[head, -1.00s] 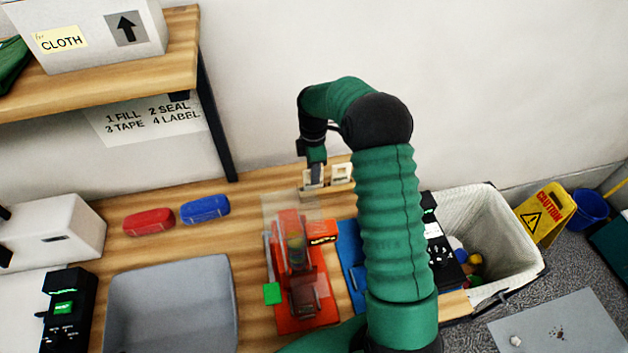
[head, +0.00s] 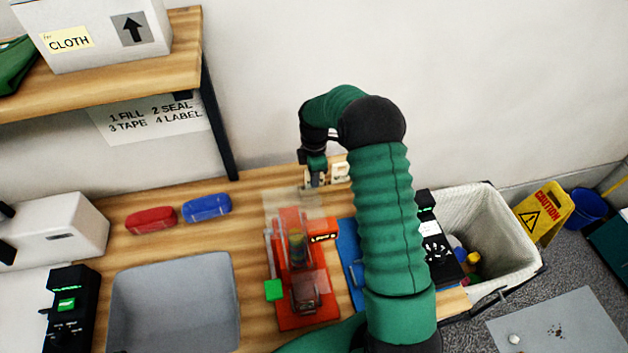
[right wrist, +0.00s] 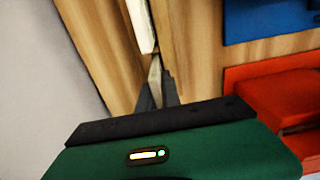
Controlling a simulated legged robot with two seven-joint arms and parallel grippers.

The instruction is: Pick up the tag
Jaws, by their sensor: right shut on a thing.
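My right gripper (head: 316,182) is at the back of the wooden table, near the wall. In the right wrist view its dark fingers (right wrist: 157,92) are closed on a thin beige piece, which looks like a tag (right wrist: 155,68) seen edge-on. In the head view the gripper mostly hides this piece. Another pale tag (head: 341,172) with dark marks stands just right of the gripper. My left gripper is not in view.
A red sealing device (head: 290,315) and a blue item (head: 346,240) stand in front of the gripper. A grey tray (head: 175,262), red case (head: 151,220) and blue case (head: 206,208) are left. A lined bin (head: 490,215) stands right.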

